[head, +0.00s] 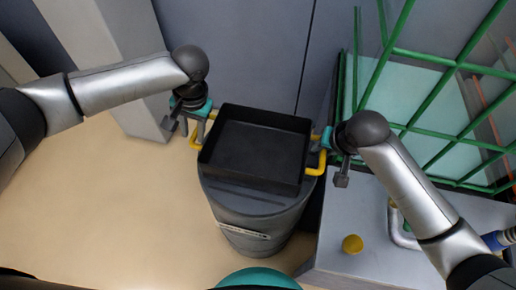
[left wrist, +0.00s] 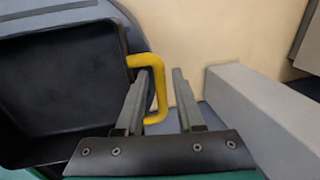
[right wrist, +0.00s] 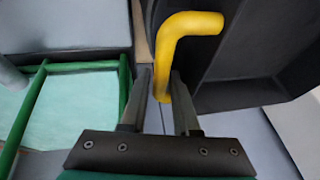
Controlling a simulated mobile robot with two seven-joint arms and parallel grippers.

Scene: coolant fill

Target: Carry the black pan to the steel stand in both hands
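The black pan (head: 254,148) is a square, open, empty-looking tray resting on a dark grey drum (head: 258,218). It has a yellow handle on its left side (head: 195,136) and one on its right side (head: 317,163). My left gripper (head: 187,127) is open; in the left wrist view the left yellow handle (left wrist: 160,92) passes between its parted fingers. My right gripper (head: 332,162) is open; in the right wrist view its fingers are apart with the right yellow handle (right wrist: 178,40) reaching between their tips. I cannot tell whether the fingers touch the handles. I cannot identify the steel stand with certainty.
A grey box-like surface (head: 370,200) at the lower right carries a yellow cap (head: 352,244) and a bent metal pipe (head: 398,228). A green wire-frame cage (head: 398,128) stands behind my right arm. A grey post (head: 115,60) stands at the left. Open floor (head: 110,215) lies left of the drum.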

